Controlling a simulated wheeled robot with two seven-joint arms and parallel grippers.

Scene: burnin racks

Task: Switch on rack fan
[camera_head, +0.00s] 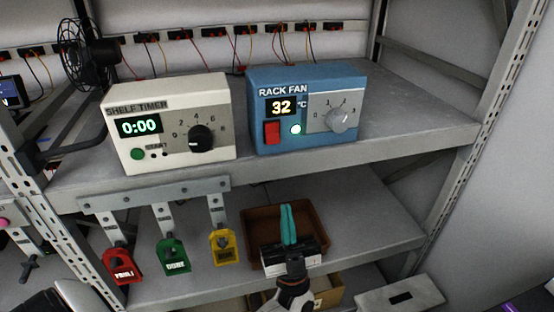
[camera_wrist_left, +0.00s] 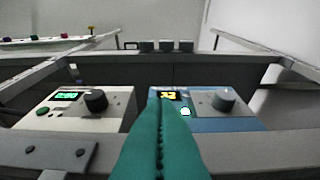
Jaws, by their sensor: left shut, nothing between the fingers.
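The blue rack fan box (camera_head: 315,84) stands on the upper shelf. Its display reads 32 °C, with a red rocker switch (camera_head: 272,132), a lit pale green-white lamp (camera_head: 295,129) and a grey dial (camera_head: 339,119) on its face. In the left wrist view the rack fan box (camera_wrist_left: 240,124) is right of centre, and my fingers cover its left part, including the switch. My left gripper (camera_head: 288,207) is shut and empty, its teal fingers pointing up below and in front of the box, apart from it. The shut fingers (camera_wrist_left: 160,98) also fill the middle of the wrist view. My right gripper is not in view.
A cream shelf timer (camera_head: 170,90) showing 0:00 stands left of the rack fan box. A black fan (camera_head: 90,55) is at the upper left. Red, green and yellow tags (camera_head: 172,256) hang below the shelf edge. A brown tray (camera_head: 258,222) lies behind my left gripper.

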